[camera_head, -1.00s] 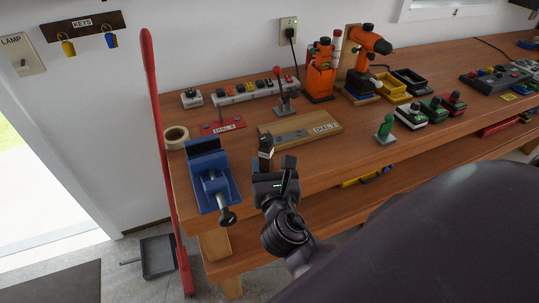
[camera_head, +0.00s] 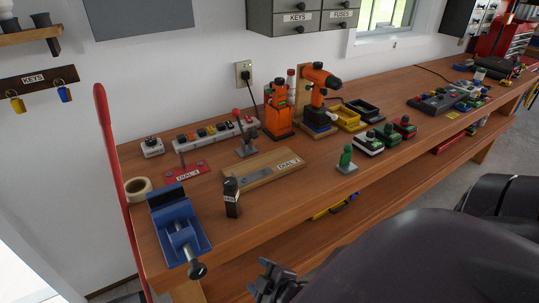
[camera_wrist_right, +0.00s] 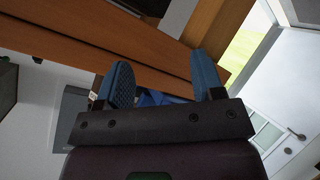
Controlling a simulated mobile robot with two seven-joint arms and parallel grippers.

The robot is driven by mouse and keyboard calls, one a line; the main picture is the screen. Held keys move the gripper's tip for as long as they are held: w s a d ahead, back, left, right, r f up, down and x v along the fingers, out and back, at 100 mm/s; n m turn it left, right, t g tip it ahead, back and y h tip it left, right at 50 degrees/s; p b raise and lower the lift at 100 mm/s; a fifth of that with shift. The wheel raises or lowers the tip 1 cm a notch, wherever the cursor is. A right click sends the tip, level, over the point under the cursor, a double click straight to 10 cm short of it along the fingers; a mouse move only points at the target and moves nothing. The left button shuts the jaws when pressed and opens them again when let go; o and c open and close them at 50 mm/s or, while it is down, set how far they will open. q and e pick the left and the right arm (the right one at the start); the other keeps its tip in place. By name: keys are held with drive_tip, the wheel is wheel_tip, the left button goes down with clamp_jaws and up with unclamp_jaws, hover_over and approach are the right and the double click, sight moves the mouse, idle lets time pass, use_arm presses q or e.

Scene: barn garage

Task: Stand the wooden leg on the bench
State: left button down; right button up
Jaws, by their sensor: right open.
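A dark upright block with a small pale label (camera_head: 231,198), which I take to be the wooden leg, stands on the wooden bench (camera_head: 300,205). It is to the right of the blue vise (camera_head: 178,228) and beside the DIAL 2 board (camera_head: 265,177). My right gripper (camera_head: 268,280) is below the bench's front edge, apart from the block. In the right wrist view, its two blue-padded fingers (camera_wrist_right: 163,75) are spread with nothing held between them. My left gripper is not in view.
A tape roll (camera_head: 138,187) and red DIAL plate (camera_head: 188,171) lie near the vise. A power strip (camera_head: 215,132), an orange drill (camera_head: 320,80) and several small devices stand farther back and right.

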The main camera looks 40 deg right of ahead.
drive_tip(key=s+f+m, duration=0.1)
drive_tip(key=m, duration=0.3)
drive_tip(key=s+f+m, duration=0.1)
drive_tip(key=m, duration=0.1)
drive_tip(key=shift+s+d+f+y, duration=0.25)
drive_tip(key=shift+s+f+y, duration=0.05)
drive_tip(key=shift+f+y, duration=0.1)
drive_tip(key=shift+r, duration=0.1)
idle(0.6)
